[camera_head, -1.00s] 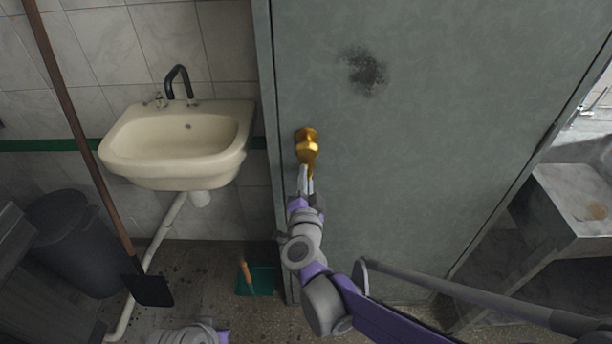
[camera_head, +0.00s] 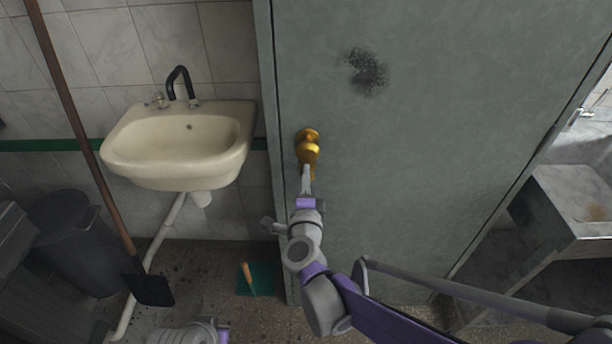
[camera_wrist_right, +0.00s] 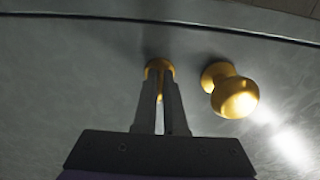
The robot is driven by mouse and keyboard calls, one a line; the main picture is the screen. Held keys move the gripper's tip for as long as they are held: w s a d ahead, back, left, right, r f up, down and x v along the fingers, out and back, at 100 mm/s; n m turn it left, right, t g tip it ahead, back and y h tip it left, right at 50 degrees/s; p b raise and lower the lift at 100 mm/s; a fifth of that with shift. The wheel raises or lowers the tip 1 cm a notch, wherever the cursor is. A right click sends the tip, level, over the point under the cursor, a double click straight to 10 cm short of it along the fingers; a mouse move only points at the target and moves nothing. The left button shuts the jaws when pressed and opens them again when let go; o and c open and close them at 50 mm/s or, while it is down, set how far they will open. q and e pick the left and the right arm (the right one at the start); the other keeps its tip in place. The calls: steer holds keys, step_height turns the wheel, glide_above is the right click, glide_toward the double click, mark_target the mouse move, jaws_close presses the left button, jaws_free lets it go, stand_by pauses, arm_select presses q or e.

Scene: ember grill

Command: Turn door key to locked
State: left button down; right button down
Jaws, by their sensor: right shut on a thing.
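The grey-green door (camera_head: 420,130) carries a round gold knob (camera_head: 308,150) near its left edge. The knob also shows in the right wrist view (camera_wrist_right: 232,92), to the right of the fingers. The gold key (camera_wrist_right: 160,69) sits at the door face between my right fingertips, mostly hidden by them. My right gripper (camera_head: 306,172) is just below the knob in the head view, and its fingers are shut on the key in the right wrist view (camera_wrist_right: 161,95).
A cream sink (camera_head: 185,145) hangs on the tiled wall left of the door. A long-handled shovel (camera_head: 150,289), a dark bin (camera_head: 75,245) and a green dustpan (camera_head: 262,279) are at lower left.

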stand_by(0.5)
steer(key=c, duration=1)
jaws_free()
steer(key=s, duration=1.1)
steer(key=shift+w, duration=0.1)
